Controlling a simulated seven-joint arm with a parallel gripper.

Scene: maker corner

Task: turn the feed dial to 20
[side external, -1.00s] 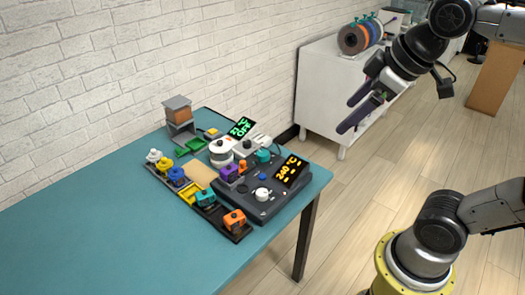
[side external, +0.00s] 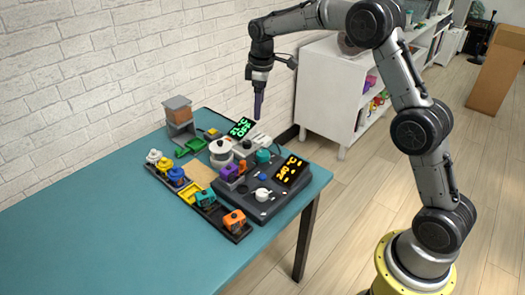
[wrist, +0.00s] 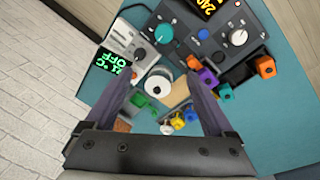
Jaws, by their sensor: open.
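A dark control panel (side external: 240,207) lies on the table; it also shows in the wrist view (wrist: 185,12). It carries a white dial (side external: 262,194), which the wrist view also shows (wrist: 238,38), and a teal dial (side external: 263,156), also in the wrist view (wrist: 164,33). I cannot read the labels, so which one is the feed dial is unclear. My gripper (side external: 258,114) hangs pointing down above the back of the panel area, well clear of both dials. In the wrist view my gripper (wrist: 160,82) is open and empty, its fingers wide apart.
A light unit with a green display (side external: 242,127) stands behind the panel, beside a white round container (side external: 221,152). An orange display (side external: 291,171) sits on the panel's right. A tray (side external: 205,209) of coloured parts lies to the left. The table's front left is clear.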

